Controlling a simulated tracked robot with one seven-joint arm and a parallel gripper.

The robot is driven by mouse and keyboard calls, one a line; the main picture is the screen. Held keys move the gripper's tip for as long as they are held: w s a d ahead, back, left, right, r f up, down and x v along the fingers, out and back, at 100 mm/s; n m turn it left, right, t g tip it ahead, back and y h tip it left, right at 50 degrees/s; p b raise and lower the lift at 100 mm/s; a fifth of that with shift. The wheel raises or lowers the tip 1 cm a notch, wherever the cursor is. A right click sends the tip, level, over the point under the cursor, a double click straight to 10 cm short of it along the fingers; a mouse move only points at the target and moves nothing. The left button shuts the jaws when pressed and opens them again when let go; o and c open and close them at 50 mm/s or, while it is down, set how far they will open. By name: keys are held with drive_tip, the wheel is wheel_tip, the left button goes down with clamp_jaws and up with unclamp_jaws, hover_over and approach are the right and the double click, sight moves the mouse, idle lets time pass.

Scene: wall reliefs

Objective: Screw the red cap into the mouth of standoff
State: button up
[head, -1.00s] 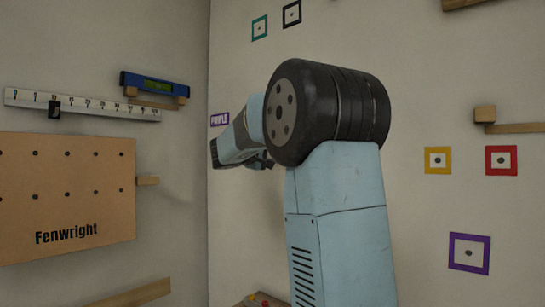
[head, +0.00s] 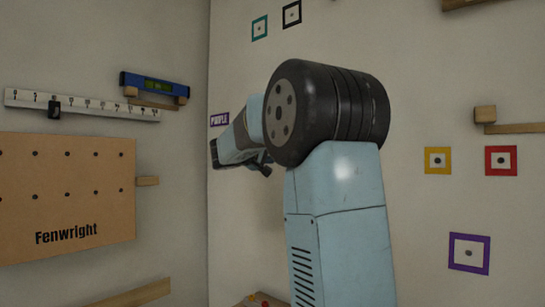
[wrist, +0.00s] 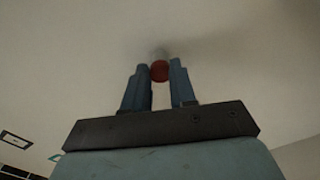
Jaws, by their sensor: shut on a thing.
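The red cap (wrist: 160,71) shows in the wrist view between the tips of my gripper's two blue-grey fingers (wrist: 160,82). My gripper is shut on it. A pale, blurred shape (wrist: 160,54) lies just beyond the cap against the wall; I cannot tell if it is the standoff or whether the cap touches it. In the head view my arm's wrist part (head: 232,148) reaches toward the wall near the corner. The cap and the fingertips are hidden there behind my arm.
A purple label (head: 219,119) is on the wall beside my wrist. Yellow (head: 438,160), red (head: 501,160) and purple (head: 469,253) square frames are on the right wall. A Fenwright pegboard (head: 66,196), a ruler (head: 82,104) and a blue level (head: 154,86) are on the left wall.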

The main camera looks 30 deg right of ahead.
drive_tip(key=shift+m, duration=1)
drive_tip(key=shift+f+m, duration=0.1)
drive_tip(key=shift+m, duration=2.5)
drive_tip(key=m, duration=0.5)
drive_tip(key=shift+w, duration=0.15)
